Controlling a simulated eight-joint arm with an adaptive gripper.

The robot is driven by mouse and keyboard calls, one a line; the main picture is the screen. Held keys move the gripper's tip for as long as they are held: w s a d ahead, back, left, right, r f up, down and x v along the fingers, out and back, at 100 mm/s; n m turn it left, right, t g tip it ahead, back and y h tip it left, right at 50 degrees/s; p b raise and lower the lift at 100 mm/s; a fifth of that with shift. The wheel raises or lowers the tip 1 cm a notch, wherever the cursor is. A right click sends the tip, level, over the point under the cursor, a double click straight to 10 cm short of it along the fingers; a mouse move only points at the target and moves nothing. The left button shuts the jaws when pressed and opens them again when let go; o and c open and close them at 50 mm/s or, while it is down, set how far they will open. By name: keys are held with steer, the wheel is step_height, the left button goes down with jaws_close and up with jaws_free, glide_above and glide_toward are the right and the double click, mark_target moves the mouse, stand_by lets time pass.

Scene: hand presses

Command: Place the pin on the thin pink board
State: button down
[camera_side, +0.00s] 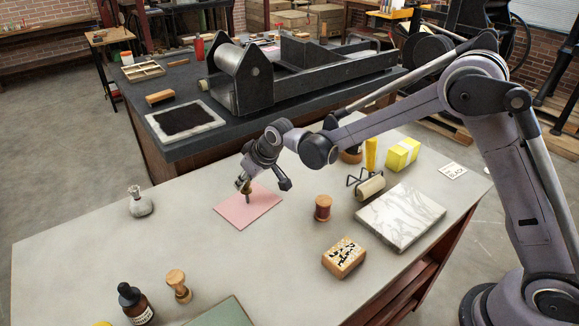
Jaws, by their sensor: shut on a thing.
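The thin pink board (237,212) lies flat on the pale worktable, left of its middle. My gripper (246,186) points down above the board and is shut on the pin (248,196). The pin is a small, slim, dark piece hanging below the fingers, seen against the pink board. Its lower tip is over the board; I cannot tell whether it touches the surface. The gripper fingers hide the pin's upper part.
A spool (323,208), a patterned wooden block (343,257), a marble slab (401,217) and a roller (370,188) stand to the right. A dark bottle (134,303) and a wooden stamp (178,285) are in front. The table's left-middle is clear.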

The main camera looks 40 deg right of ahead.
steer(key=shift+f, duration=0.1)
steer(key=c, duration=1.1)
jaws_free()
steer(key=shift+c, duration=0.2)
steer(key=v, duration=1.2)
steer(key=s+d+r+m+h, duration=0.1)
steer(key=s+d+r, duration=0.2)
steer(key=s+d, duration=0.3)
steer(key=s+d+r+m, duration=0.1)
steer(key=s+d+r, duration=0.15)
steer(key=s, duration=0.45)
steer(key=s+d+f, duration=0.1)
steer(key=s+d, duration=0.2)
steer(key=s, duration=0.3)
steer(key=s+d+f+m, duration=0.1)
steer(key=s+d+f, duration=0.1)
steer(key=s, duration=0.5)
steer(key=shift+d+f+t+h, duration=0.3)
steer(key=shift+d+t+h, duration=0.05)
steer(key=shift+t+h, duration=0.05)
